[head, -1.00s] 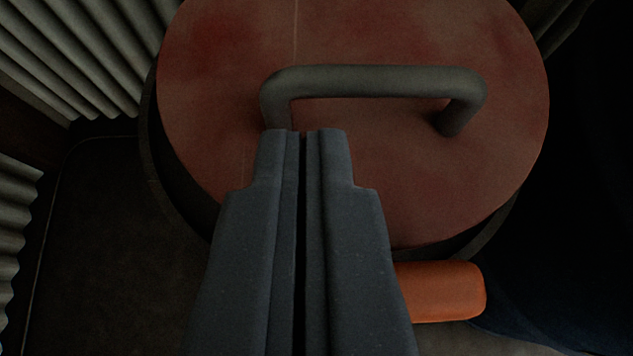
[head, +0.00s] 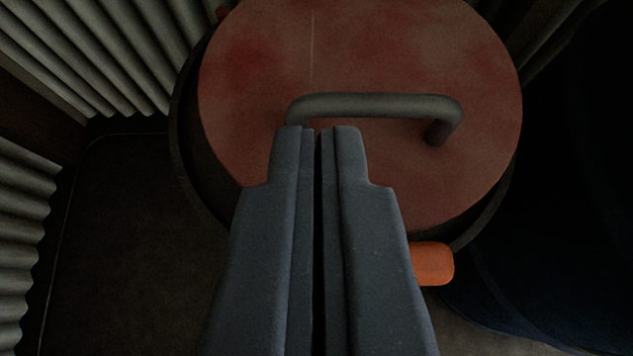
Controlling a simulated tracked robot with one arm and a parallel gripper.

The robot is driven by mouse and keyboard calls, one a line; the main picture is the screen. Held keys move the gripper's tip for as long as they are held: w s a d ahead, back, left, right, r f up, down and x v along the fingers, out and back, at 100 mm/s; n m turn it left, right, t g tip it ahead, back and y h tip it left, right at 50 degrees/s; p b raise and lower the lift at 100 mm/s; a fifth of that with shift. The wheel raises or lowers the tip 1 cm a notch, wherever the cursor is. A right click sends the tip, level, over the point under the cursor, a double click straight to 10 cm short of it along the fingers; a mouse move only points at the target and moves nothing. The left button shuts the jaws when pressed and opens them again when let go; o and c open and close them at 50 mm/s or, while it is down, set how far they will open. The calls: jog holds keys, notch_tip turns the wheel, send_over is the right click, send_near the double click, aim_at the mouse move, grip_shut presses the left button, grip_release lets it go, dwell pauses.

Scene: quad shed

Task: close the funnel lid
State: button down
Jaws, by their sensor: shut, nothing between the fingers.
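The funnel lid (head: 400,185) is a round, worn red disc with a grey bar handle (head: 380,103) across it. It lies over a dark round rim (head: 187,150), which shows as a wider dark gap on the left and lower left. Whether the lid sits flush on the rim I cannot tell. My gripper (head: 319,130) is shut and empty. Its fingertips are in front of the handle's left end and hide part of it and of the lid. Whether they touch the handle or lid is unclear.
An orange block-like part (head: 433,264) sticks out below the rim, partly behind my gripper. Corrugated walls (head: 95,50) stand at the left and upper left. Dark floor (head: 130,240) lies open at the lower left. The right side is very dark.

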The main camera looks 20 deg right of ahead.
jog(key=s+a+f+b, duration=0.2)
jog(key=s+f+b, duration=0.1)
jog(key=s, duration=0.5)
jog(key=shift+a, duration=0.15)
jog(key=w+a+r+n+t+y+p, duration=0.1)
jog(key=w+a+r+p, duration=0.15)
jog(key=r, duration=1.25)
jog(key=w+a+r+t+y+p, duration=0.15)
jog(key=a+r, duration=0.25)
jog(key=r, duration=1)
jog(key=s+r, duration=0.5)
jog(key=r, duration=0.6)
jog(key=s+d+r+n+t+p, duration=0.1)
jog(key=s+r, duration=0.4)
jog(key=r, duration=0.5)
jog(key=s+d+r+n+p, duration=0.1)
jog(key=s+r, duration=0.4)
jog(key=r, duration=0.6)
jog(key=shift+d+r+t+y, duration=0.25)
jog(key=shift+r+t+y, duration=0.05)
jog(key=shift+t+y, duration=0.05)
